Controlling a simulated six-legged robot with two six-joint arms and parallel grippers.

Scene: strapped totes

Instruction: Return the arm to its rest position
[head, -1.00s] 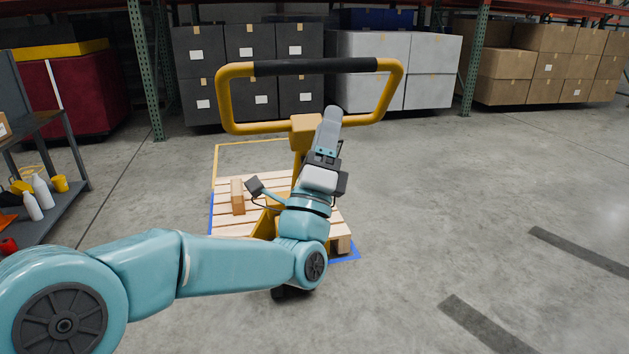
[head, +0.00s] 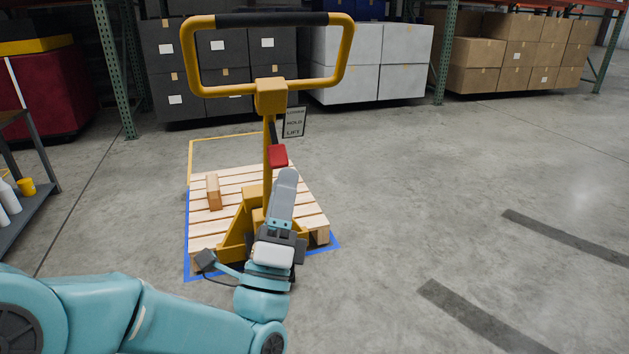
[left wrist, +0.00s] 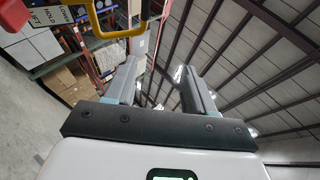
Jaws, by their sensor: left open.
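My left arm (head: 170,320) comes in from the lower left in the head view. Its gripper (head: 287,178) points up and away in front of the yellow pallet jack (head: 240,240), below the red lever (head: 278,156). In the left wrist view the two grey fingers of the gripper (left wrist: 160,82) stand apart with nothing between them. The jack's yellow loop handle (head: 345,55) with its black grip rises above the gripper. The red lever (left wrist: 12,16) and part of the yellow frame also show at the upper left of the wrist view. My right gripper is not in view.
The jack stands at a wooden pallet (head: 305,205) with a wooden block (head: 214,192) on it, within blue and yellow floor lines. A small sign (head: 294,122) hangs by the mast. A shelf cart (head: 40,205) stands left. Stacked totes (head: 380,60) line the back.

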